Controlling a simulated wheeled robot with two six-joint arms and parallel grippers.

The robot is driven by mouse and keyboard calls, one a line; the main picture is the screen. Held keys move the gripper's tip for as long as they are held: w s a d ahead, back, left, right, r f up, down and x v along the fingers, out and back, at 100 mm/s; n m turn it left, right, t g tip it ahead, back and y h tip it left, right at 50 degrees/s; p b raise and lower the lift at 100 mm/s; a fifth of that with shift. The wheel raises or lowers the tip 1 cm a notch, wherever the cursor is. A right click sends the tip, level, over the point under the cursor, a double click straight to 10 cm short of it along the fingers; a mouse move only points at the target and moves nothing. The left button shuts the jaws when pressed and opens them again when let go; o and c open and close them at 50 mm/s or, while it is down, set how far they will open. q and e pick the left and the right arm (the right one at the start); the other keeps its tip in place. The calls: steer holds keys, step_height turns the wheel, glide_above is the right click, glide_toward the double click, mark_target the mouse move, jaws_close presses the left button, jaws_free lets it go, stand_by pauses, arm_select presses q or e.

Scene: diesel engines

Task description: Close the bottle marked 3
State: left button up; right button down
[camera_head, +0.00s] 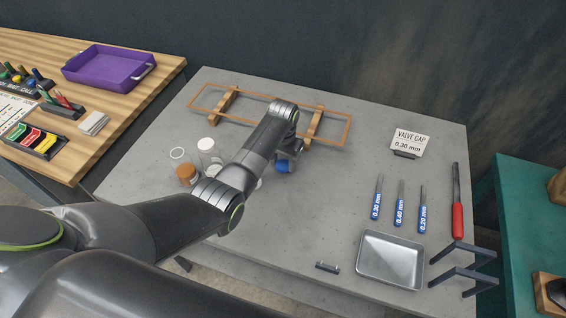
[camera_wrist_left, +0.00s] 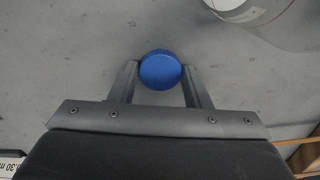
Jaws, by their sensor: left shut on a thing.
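My left gripper (camera_head: 287,156) reaches over the grey table and is shut on a round blue cap (camera_head: 283,167). In the left wrist view the blue cap (camera_wrist_left: 160,71) sits between the two fingertips, with bare grey surface behind it. A clear container with a white top (camera_head: 206,145) and one with an orange-brown top (camera_head: 186,173) stand left of my forearm, apart from the cap. A clear container (camera_wrist_left: 285,22) with a white part shows at the upper right of the wrist view. My forearm hides part of the container area. I cannot read any number 3.
A wooden frame (camera_head: 225,101) lies at the back. Blue-handled gauges (camera_head: 377,205), a red-handled tool (camera_head: 457,220), a metal tray (camera_head: 391,260) and a valve-gap card (camera_head: 411,140) are on the right. Dark angled brackets (camera_head: 462,247) stand at the right edge. The middle front is mostly clear.

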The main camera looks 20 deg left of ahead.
mark_target(283, 164)
arm_select(q)
step_height(283, 164, up, 10)
steer(key=b, duration=0.1)
steer(key=shift+f, duration=0.15)
arm_select(e)
steer(key=shift+f, duration=0.6)
